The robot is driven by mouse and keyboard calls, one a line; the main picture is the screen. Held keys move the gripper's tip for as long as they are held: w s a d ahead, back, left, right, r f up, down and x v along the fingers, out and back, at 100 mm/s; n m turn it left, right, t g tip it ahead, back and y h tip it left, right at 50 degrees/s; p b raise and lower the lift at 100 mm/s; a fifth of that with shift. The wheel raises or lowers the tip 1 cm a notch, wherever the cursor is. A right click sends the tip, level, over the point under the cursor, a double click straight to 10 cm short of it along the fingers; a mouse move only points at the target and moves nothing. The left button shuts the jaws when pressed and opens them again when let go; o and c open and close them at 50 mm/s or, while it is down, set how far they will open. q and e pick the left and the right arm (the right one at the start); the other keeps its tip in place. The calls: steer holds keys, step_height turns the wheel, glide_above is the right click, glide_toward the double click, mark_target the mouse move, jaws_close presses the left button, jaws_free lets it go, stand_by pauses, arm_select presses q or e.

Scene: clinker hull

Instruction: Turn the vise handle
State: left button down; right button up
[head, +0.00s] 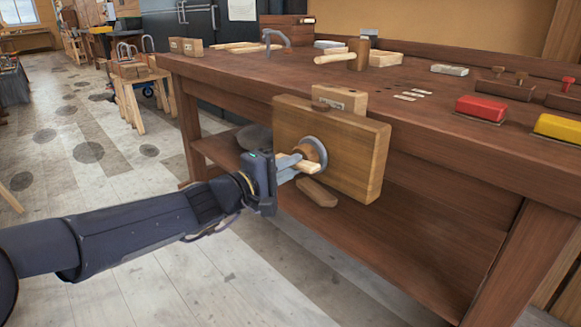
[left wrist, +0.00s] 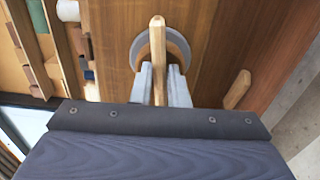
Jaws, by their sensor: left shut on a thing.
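The wooden vise (head: 345,150) is fixed to the front of the workbench, with a thick front jaw and a round grey collar (head: 316,150) around its hub. The vise handle (head: 292,164) is a pale wooden bar at the hub. My left gripper (head: 294,168) is shut on the handle from the front. In the left wrist view, the handle (left wrist: 158,60) stands between the two grey fingers (left wrist: 160,85), just in front of the collar (left wrist: 141,45). The fingers partly hide the handle and hub. My right gripper is not in view.
The workbench (head: 240,85) carries a mallet (head: 357,55), a red-topped block (head: 481,108), a yellow-topped block (head: 558,127) and hand planes. A wooden piece (head: 316,192) shows just below the vise hub. Open floor (head: 130,180) lies to the left.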

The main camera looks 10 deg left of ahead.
arm_select(q)
steer(key=shift+f, duration=0.35)
stand_by(0.4)
steer(key=c, duration=1.5)
jaws_free()
steer(key=shift+s+a+r, duration=0.1)
steer(key=shift+o, duration=0.2)
steer(key=shift+r, duration=0.1)
steer(key=p+v, duration=0.1)
steer(key=v, duration=0.6)
steer(key=shift+s+a, duration=0.25)
steer(key=shift+s, duration=0.05)
